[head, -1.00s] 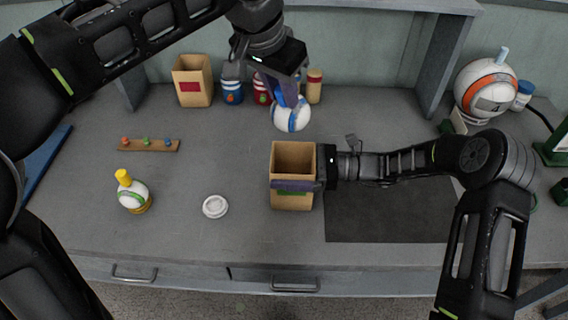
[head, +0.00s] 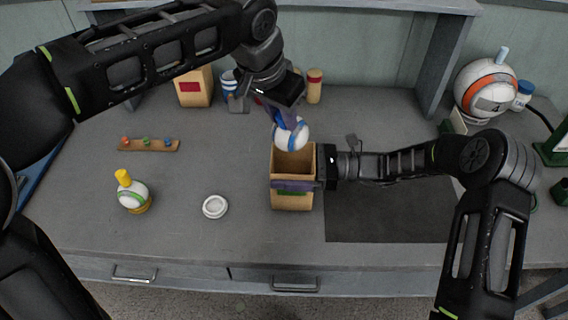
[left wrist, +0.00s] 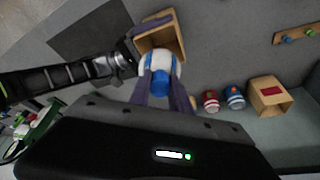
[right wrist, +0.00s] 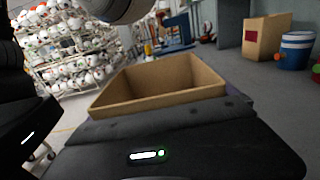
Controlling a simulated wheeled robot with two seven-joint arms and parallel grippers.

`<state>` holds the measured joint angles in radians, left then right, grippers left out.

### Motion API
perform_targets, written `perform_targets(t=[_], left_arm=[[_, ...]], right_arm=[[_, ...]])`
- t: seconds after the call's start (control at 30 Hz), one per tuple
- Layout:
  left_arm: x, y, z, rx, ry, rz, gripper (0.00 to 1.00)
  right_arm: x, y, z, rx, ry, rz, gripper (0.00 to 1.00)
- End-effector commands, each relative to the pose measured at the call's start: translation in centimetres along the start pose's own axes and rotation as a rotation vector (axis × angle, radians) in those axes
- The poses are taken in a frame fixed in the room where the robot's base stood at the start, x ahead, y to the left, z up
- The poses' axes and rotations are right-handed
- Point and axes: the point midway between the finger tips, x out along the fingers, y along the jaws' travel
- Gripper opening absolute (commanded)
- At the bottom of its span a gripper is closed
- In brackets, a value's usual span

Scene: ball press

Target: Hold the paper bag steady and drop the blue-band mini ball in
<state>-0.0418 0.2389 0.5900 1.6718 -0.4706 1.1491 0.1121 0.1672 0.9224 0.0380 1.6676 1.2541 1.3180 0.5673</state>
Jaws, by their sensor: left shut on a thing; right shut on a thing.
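The open paper bag (head: 291,200) stands upright on the table, with a green mark on its front. My right gripper (head: 296,185) is shut on the bag from the right side. In the right wrist view the bag's open mouth (right wrist: 160,82) looks empty. My left gripper (head: 285,122) is shut on the white mini ball with a blue band (head: 291,136), held at the far edge of the bag's mouth. The ball also shows in the left wrist view (left wrist: 160,64), overlapping the bag (left wrist: 164,34); its blue cap points up between the fingers.
Another bag with a red mark (head: 194,88) stands at the back left, beside a blue jar partly hidden by my arm. A green-band ball (head: 134,196), a white dish (head: 215,207) and a peg strip (head: 149,145) lie at the left. A large ball (head: 486,88) stands at the right.

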Motion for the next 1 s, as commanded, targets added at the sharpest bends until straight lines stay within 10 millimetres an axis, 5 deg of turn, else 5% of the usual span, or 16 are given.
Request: perform_targets(t=[1.0], left_arm=[[6.6,0.1,2.4,0.0,-0.002,0.0,0.0]], right_arm=[[0.0,0.0,0.0,0.0,0.0,0.0,0.57]])
